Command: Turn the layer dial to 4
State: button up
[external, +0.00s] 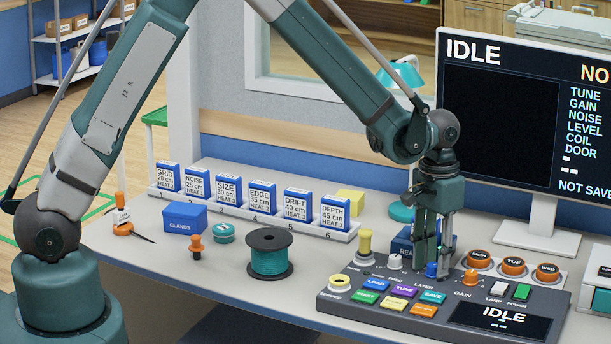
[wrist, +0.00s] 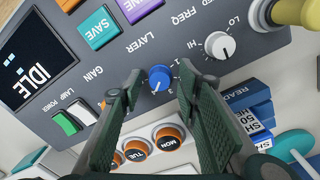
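The layer dial (wrist: 161,76) is a blue round knob on the grey control panel, under the word LAYER. A white pointer line on it points to the lower left in the wrist view. Small numerals stand around it, but I cannot tell which one the line meets. My gripper (wrist: 152,88) is open, with one finger on each side of the dial and gaps visible in the wrist view. In the external view my gripper (external: 432,262) points down over the panel, and the blue dial (external: 431,270) shows between the fingertips, partly hidden. The panel screen (external: 500,320) reads IDLE.
Close to the dial are a white FREQ knob (wrist: 219,45), a yellow-topped post (external: 365,243), an orange GAIN knob (external: 470,278) and several coloured buttons. A monitor (external: 520,115) stands at the right.

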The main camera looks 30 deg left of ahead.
aim_at(430, 263)
notch_tip(430, 263, up, 12)
jog(key=shift+a+f, duration=0.15)
dwell(0.6)
jog(key=shift+w, duration=0.1)
jog(key=shift+a, duration=0.1)
dwell(0.4)
jog(key=s+a+r+n+t, duration=0.1)
jog(key=a+r, duration=0.4)
jog(key=a, duration=0.5)
jog(key=s+a+r+n+t+h, duration=0.1)
jog(key=a+r, duration=0.4)
jog(key=a, duration=0.5)
jog(key=s+a+r+n+t, duration=0.1)
jog(key=s+a+r, duration=0.1)
jog(key=a+r, duration=0.5)
jog(key=s+a+n+t, duration=0.1)
jog(key=s+a, duration=0.4)
jog(key=a, duration=0.3)
jog(key=s+a+f+n+t+y, duration=0.1)
jog(key=s+a+t, duration=0.1)
jog(key=s+a, duration=0.4)
jog(key=s+a+n+t, duration=0.1)
jog(key=s+a, duration=0.4)
jog(key=a, duration=0.6)
jog(key=shift+s+a+f, duration=0.2)
jog(key=shift+s+f, duration=0.15)
jog(key=shift+f, duration=0.05)
